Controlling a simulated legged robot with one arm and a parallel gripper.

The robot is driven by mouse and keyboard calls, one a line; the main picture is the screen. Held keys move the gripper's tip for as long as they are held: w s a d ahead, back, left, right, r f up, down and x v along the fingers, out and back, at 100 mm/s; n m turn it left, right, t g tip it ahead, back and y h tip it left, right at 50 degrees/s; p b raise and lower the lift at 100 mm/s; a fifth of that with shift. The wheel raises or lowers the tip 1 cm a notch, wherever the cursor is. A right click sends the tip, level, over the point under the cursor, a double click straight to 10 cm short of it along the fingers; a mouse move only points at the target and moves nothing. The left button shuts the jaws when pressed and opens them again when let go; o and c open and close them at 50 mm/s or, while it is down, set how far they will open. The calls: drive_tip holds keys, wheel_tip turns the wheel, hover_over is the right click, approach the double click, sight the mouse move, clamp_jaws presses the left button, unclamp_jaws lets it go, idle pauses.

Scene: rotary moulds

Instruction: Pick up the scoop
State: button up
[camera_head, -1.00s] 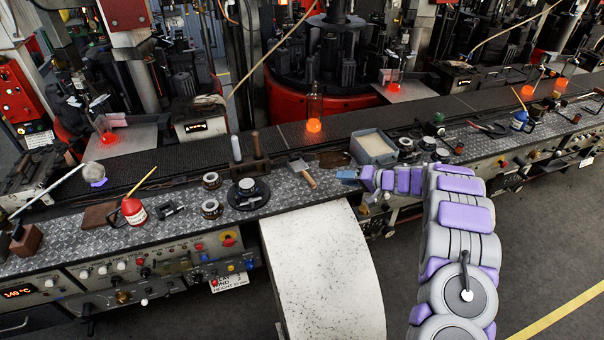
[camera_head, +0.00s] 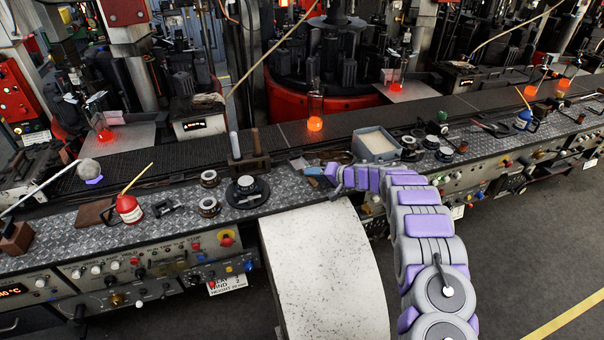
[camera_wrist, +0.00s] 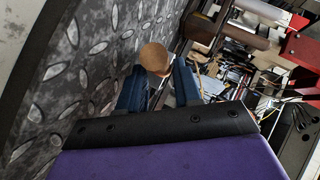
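The scoop's round wooden handle end (camera_wrist: 154,57) shows in the wrist view, at and just beyond the gap between two blue fingertips. In the head view the scoop (camera_head: 299,164) is partly hidden by my gripper (camera_head: 315,172), which is low over the metal bench top. In the wrist view my gripper (camera_wrist: 159,82) has its fingers apart, one on each side of the handle end. I cannot tell whether either finger touches it. The rest of the scoop is hidden or too small to tell.
A wooden block with upright handles (camera_head: 248,163) and a round black fixture (camera_head: 246,192) stand to the left. A grey bin (camera_head: 376,145) is behind to the right. A glowing bottle (camera_head: 315,122) stands on the conveyor behind. A curved white panel (camera_head: 322,265) is in front.

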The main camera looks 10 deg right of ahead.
drive_tip(key=shift+w+a, duration=0.2)
drive_tip(key=shift+a, duration=0.05)
clamp_jaws()
drive_tip(key=shift+r, duration=0.1)
idle(0.3)
drive_tip(key=shift+r, duration=0.25)
wheel_tip(320, 180, up, 3)
drive_tip(key=shift+s+d+r+p, duration=0.1)
drive_tip(key=shift+p, duration=0.85)
drive_tip(key=s+d+r+p, duration=0.1)
drive_tip(key=s+d, duration=0.3)
drive_tip(key=s, duration=1.1)
drive_tip(key=shift+d+p, duration=0.3)
drive_tip(key=shift+p, duration=0.45)
